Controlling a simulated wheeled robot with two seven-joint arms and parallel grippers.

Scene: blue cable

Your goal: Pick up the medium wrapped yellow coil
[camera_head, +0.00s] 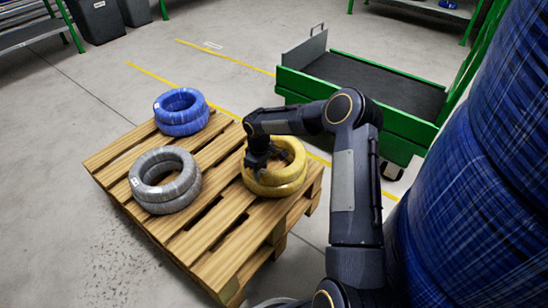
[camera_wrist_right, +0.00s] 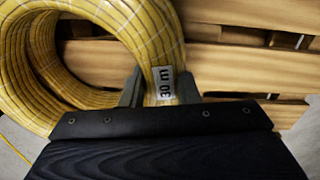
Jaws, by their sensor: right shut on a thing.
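The wrapped yellow coil (camera_head: 279,180) lies on the right part of a wooden pallet, looking like stacked rings. My right gripper (camera_head: 258,160) reaches down onto its left side from above. In the right wrist view, the yellow coil (camera_wrist_right: 160,45) passes between the two fingers, and my right gripper (camera_wrist_right: 160,90) is shut on its ring beside a white label reading "30 m" (camera_wrist_right: 163,80). I cannot tell whether the coil is lifted off the pallet. My left gripper is not in view.
The pallet (camera_head: 220,226) also holds a grey coil (camera_head: 165,196) at the left and a blue coil (camera_head: 181,124) at the back. A green cart (camera_head: 405,125) stands behind at the right. Large blue cable rolls (camera_head: 470,200) stand close at the far right.

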